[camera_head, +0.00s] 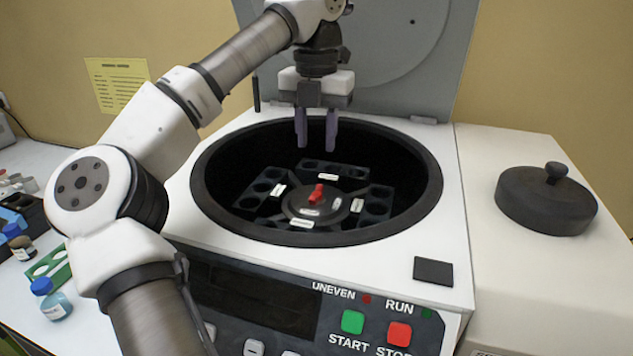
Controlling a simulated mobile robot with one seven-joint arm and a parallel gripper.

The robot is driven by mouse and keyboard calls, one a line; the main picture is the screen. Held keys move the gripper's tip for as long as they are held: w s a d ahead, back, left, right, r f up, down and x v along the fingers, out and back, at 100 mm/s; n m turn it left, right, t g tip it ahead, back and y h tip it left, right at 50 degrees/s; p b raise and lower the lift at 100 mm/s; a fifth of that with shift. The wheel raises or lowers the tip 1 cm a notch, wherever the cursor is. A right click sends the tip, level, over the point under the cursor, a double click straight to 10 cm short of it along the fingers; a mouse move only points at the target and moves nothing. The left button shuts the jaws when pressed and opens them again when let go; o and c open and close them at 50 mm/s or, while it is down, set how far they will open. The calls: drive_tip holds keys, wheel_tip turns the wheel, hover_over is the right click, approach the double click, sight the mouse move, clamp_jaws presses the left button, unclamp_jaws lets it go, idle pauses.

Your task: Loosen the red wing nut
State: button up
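The red wing nut (317,193) sits at the centre of the rotor (312,207) inside the open centrifuge bowl. My gripper (316,140) points down over the back part of the bowl, above and behind the wing nut in the picture. Its two purple-grey fingers are apart with nothing between them. The fingers do not touch the wing nut. The rotor has several dark tube holders with white labels around the hub.
The raised centrifuge lid (410,60) stands behind my gripper. The bowl's dark rim (215,215) surrounds the rotor. A black knobbed cover (547,197) lies on the right surface. Blue-capped bottles (52,302) and a green rack (48,264) stand at the left.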

sight(316, 190)
wheel_tip(316, 190, down, 10)
drive_tip(key=shift+f+p, duration=0.25)
drive_tip(key=shift+p, duration=0.8)
clamp_jaws()
